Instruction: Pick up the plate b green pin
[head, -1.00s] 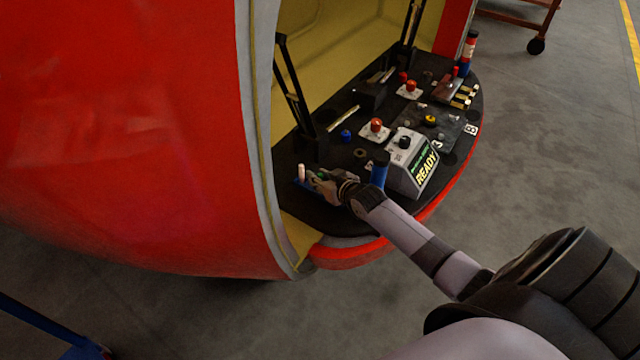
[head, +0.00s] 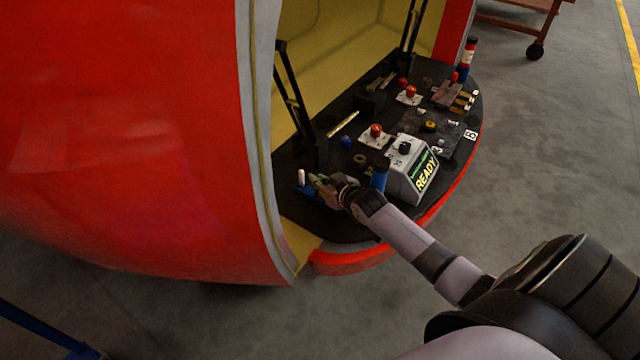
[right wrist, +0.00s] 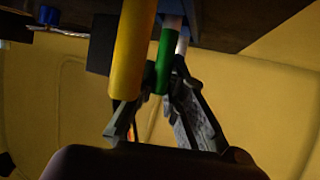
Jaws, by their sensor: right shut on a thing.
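The green pin (right wrist: 164,58) stands between the two fingers of my right gripper (right wrist: 160,88) in the right wrist view. The fingers are shut on it. A yellow pin (right wrist: 128,55) is beside it, nearer the camera, and partly covers the left finger. A white pin (right wrist: 182,42) is behind the green pin. In the head view, my right gripper (head: 325,186) is low over the blue plate (head: 303,189) at the shelf's left end. The white pin (head: 301,175) stands upright beside it. The green pin is mostly hidden there. My left gripper is not in view.
A blue cylinder (head: 380,173) and a grey READY box (head: 411,168) stand just right of my right gripper. Red-knobbed switches (head: 376,131) and small parts crowd the black shelf behind. A black strut (head: 290,95) rises at the left beside the red shell (head: 120,130).

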